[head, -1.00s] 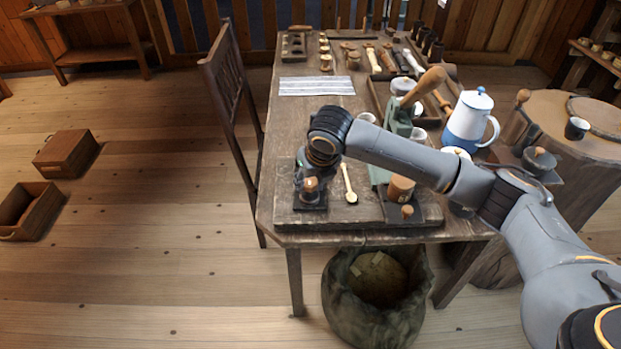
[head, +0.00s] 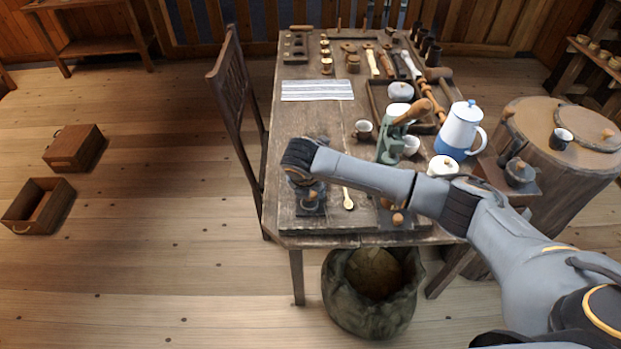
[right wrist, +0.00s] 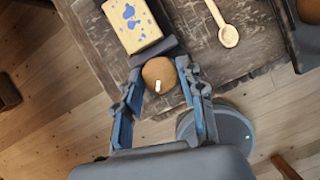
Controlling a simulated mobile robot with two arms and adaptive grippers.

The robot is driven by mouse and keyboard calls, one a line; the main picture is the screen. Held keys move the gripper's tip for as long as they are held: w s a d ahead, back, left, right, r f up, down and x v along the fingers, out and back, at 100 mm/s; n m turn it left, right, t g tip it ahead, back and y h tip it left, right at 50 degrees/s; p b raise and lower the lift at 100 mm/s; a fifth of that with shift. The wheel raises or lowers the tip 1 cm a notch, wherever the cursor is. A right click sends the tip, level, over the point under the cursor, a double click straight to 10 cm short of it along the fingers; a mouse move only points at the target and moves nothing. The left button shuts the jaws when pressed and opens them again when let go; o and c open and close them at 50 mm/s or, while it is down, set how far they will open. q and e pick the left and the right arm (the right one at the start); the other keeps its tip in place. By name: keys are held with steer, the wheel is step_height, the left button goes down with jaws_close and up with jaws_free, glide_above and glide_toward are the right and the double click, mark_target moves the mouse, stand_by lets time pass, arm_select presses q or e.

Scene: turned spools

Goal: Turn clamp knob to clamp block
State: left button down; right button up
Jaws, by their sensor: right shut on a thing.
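The clamp knob (right wrist: 159,75), round and brown with a small white mark, lies between the two blue fingers of my right gripper (right wrist: 162,84) in the right wrist view. The gripper is shut on it. Just beyond the knob is a dark clamp jaw (right wrist: 155,52). Against that jaw lies the block (right wrist: 138,24), pale yellow with blue blotches. In the head view my right gripper (head: 308,187) is over the dark clamp base (head: 311,210) at the table's near left corner. My arm hides the block there. My left gripper is out of view.
A wooden spoon (head: 348,200) lies just right of the clamp. A second brown knob (head: 398,219) on a dark fixture is further right. A green press (head: 390,145), a blue and white pot (head: 461,130) and cups stand behind my arm. A chair (head: 238,100) stands left of the table.

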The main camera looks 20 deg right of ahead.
steer(key=m+p, duration=0.1)
steer(key=m, duration=0.1)
steer(key=m+h+p, duration=0.1)
steer(key=p, duration=0.1)
steer(key=shift+w+a+r+m+g, duration=0.1)
steer(key=shift+a+r+m+g, duration=0.1)
steer(key=shift+m+g, duration=0.2)
steer(key=m+g+p, duration=0.1)
steer(key=m, duration=0.2)
steer(key=shift+w+f+m+h, duration=0.1)
steer(key=shift+m+h, duration=0.2)
steer(key=shift+h, duration=0.1)
steer(key=shift+f+m+g+p, duration=0.1)
steer(key=shift+m+g+p, duration=0.25)
steer(key=shift+m, duration=0.55)
steer(key=shift+w+m+g, duration=0.1)
steer(key=shift+m+g, duration=0.35)
steer(key=shift+m, duration=0.45)
steer(key=m+g+b, duration=0.1)
steer(key=m, duration=0.1)
steer(key=m+b, duration=0.1)
steer(key=m, duration=0.1)
steer(key=shift+w+m+g, duration=0.1)
steer(key=shift+m+g, duration=0.3)
steer(key=shift+d, duration=0.1)
steer(key=o, duration=1.2)
steer(key=shift+c, duration=0.2)
